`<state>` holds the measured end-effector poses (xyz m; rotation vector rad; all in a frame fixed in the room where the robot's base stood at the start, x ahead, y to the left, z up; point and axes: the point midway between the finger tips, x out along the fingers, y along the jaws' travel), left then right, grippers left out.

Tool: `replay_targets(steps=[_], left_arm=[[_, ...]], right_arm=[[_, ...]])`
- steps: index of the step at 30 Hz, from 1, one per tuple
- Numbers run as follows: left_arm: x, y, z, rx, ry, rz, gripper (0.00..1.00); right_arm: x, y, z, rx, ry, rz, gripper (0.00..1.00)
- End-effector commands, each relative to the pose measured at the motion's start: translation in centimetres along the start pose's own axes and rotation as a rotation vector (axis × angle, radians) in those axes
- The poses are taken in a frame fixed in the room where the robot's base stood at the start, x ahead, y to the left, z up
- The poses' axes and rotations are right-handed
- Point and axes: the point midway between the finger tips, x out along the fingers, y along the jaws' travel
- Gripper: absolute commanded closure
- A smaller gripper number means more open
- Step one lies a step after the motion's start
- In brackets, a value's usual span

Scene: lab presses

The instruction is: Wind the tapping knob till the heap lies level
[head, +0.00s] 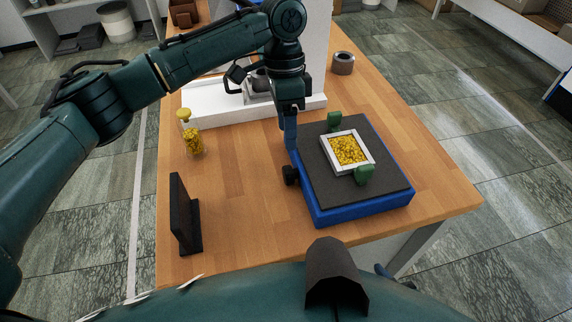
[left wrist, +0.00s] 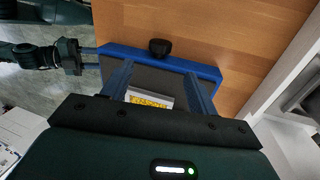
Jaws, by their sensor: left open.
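The black tapping knob (head: 291,175) sticks out from the left side of a blue tapping base (head: 360,208) with a grey top. On it lies a white square frame (head: 369,160) filled with yellow granules (head: 348,150); I cannot tell how level they lie. Green blocks (head: 364,175) sit at two of its sides. My left gripper (head: 291,150) points down just above the knob, open and empty. In the left wrist view the knob (left wrist: 160,47) appears beyond and between its blue fingers. My right gripper (left wrist: 88,57) shows at the left there, fingers apart.
A jar of yellow granules (head: 194,143) with a yellow knob-like top stands at the left. A black upright plate (head: 184,215) stands nearer. A dark ring-shaped cup (head: 343,62) and a white press (head: 222,105) are at the back.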

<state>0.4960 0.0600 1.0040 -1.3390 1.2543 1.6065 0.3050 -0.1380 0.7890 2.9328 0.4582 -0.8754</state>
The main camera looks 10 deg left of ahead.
Motion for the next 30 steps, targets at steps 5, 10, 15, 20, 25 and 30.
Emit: replay_targets(steps=[5, 10, 15, 20, 25, 30], left_arm=[[3.9, 0.0, 0.1, 0.0, -0.002, 0.001, 0.41], [7.2, 0.0, 0.0, -0.001, 0.0, 0.0, 0.41], [9.4, 0.0, 0.0, -0.001, 0.0, -0.002, 0.41], [10.3, 0.0, 0.0, -0.001, 0.001, -0.002, 0.41], [10.5, 0.0, 0.0, -0.001, 0.002, -0.002, 0.41], [10.4, 0.0, 0.0, -0.001, 0.002, -0.002, 0.47]], right_arm=[[-0.1, 0.1, -0.1, 0.002, -0.004, 0.003, 0.64], [-0.2, 0.1, -0.1, 0.003, -0.008, 0.005, 0.64], [-0.3, 0.2, -0.1, 0.003, -0.01, 0.006, 0.64], [-0.3, 0.2, -0.1, 0.003, -0.011, 0.007, 0.64], [-0.3, 0.2, -0.1, 0.004, -0.011, 0.007, 0.64], [-0.2, 0.2, 0.0, 0.003, -0.013, 0.008, 0.64]])
